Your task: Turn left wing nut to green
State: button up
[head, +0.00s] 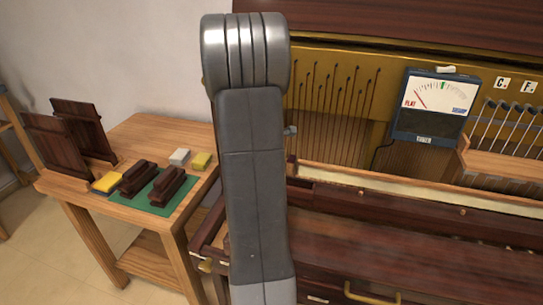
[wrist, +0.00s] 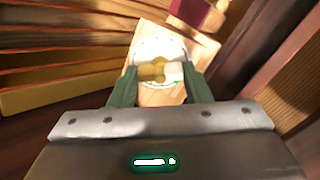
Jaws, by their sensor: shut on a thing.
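In the wrist view my gripper (wrist: 160,76) has its two green fingers shut on the brass-coloured wing nut (wrist: 152,71). A pale piece lies against the nut's right side. The nut sits over a round white dial (wrist: 162,50) on a light wooden block (wrist: 149,92). The fingers hide part of the dial, and I cannot read a green mark on it. In the head view my arm hides the gripper and nut. The tuner (head: 434,106) there has a FLAT-to-SHARP scale, and its needle leans to the flat side of the green mark.
The piano's wooden case (head: 400,245) and its string area fill the right. Several hammers (head: 508,115) stand by a wooden rail. A side table (head: 160,135) at left bears dark blocks, a green mat (head: 133,200) and yellow pieces. Dark wood lies close on the gripper's right.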

jog(key=shift+f+m+b, duration=0.2)
jog(key=shift+m+b, duration=0.6)
jog(key=shift+m, duration=0.2)
jog(key=shift+r+m+b, duration=0.1)
jog(key=shift+m+b, duration=0.3)
jog(key=shift+m, duration=0.4)
jog(key=o, duration=0.9)
jog(key=shift+d+r, duration=0.1)
jog(key=shift+p+v, duration=2.5)
jog(key=shift+v, duration=3.05)
